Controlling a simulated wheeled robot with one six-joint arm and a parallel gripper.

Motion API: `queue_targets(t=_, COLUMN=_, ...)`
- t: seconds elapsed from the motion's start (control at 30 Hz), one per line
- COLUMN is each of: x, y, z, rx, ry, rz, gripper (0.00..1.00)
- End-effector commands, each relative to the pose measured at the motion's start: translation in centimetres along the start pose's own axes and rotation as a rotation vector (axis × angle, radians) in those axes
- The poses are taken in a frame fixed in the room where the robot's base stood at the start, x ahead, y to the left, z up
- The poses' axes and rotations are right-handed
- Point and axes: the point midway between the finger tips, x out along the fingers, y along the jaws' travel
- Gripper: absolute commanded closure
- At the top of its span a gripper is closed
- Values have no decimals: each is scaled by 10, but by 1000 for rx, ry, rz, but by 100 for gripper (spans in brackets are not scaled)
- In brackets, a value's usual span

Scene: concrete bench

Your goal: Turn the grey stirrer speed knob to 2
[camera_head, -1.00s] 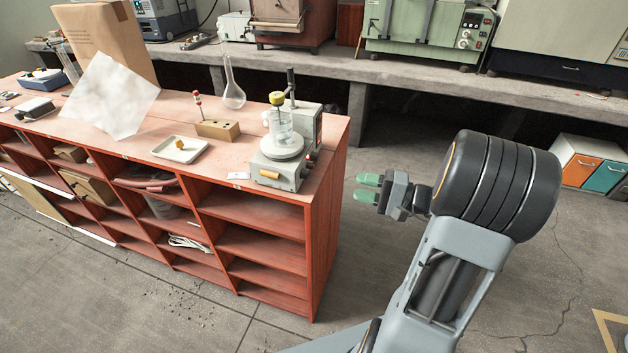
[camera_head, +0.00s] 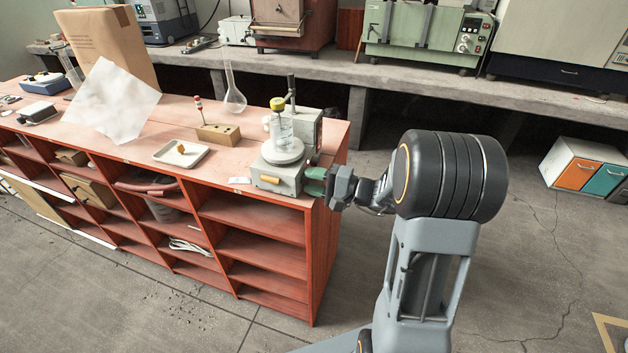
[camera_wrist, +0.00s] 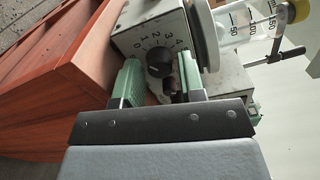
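The magnetic stirrer (camera_head: 281,176), a grey box with a round plate, stands at the right end of the red bench top. Its right side faces my gripper. In the wrist view, a dark grey knob (camera_wrist: 159,57) sits on the stirrer's pale panel (camera_wrist: 150,25) inside a printed dial with 0, 1, 2, 3 and 4 readable. The knob's pointer setting is too small to tell. My gripper (camera_wrist: 158,66) is open, with one green fingertip on each side of the knob and visible gaps. A second dark knob-like part (camera_wrist: 172,88) shows nearer, between the fingers. In the head view my gripper (camera_head: 316,180) hides the knob.
A glass vessel with a yellow cap (camera_head: 278,104) stands on the stirrer plate, beside an upright rod. A wooden block (camera_head: 218,134), a white dish (camera_head: 181,153) and a round flask (camera_head: 235,98) stand to the left.

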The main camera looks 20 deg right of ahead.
Motion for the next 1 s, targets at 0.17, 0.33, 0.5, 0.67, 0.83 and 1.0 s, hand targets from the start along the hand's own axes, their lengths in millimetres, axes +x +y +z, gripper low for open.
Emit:
queue_targets(t=0.17, x=0, y=0, z=0, rx=0, ry=0, rz=0, gripper=63)
queue_targets(t=0.33, x=0, y=0, z=0, rx=0, ry=0, rz=0, gripper=74)
queue_targets(t=0.5, x=0, y=0, z=0, rx=0, ry=0, rz=0, gripper=90)
queue_targets(t=0.67, x=0, y=0, z=0, rx=13, ry=1, rz=1, gripper=98)
queue_targets(t=0.83, x=0, y=-2, z=0, rx=187, ry=1, rz=1, gripper=98)
queue_targets(t=1.0, x=0, y=-1, z=0, rx=344, ry=1, rz=1, gripper=98)
